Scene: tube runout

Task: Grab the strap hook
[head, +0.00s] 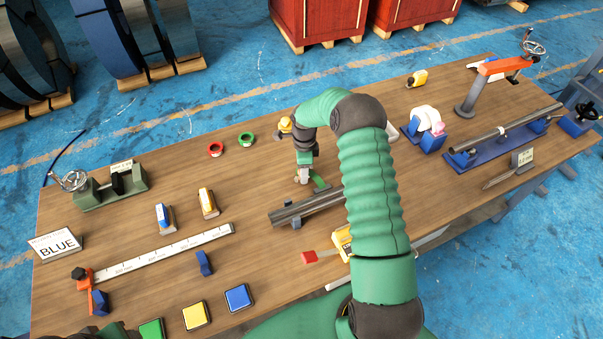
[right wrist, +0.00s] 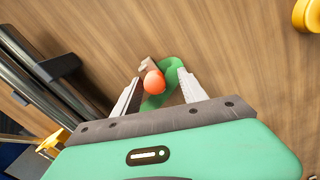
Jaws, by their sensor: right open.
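The strap hook, a curved green piece (right wrist: 165,82), lies on the wooden table in the right wrist view, with an orange-red ball and a small pale end beside it. Part of its green shows in the head view (head: 321,184), beside my right gripper (head: 303,177). My right gripper, in the right wrist view too (right wrist: 159,77), is open and points down at the table. The green piece and the ball show between its two fingers. I cannot tell whether the fingers touch it. My left gripper is not in view.
Dark metal tubes (head: 306,207) rest on a support just below the right gripper. A yellow tape measure (head: 341,240) sits partly behind my arm. Red (head: 215,149) and green (head: 246,139) rings lie at upper left.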

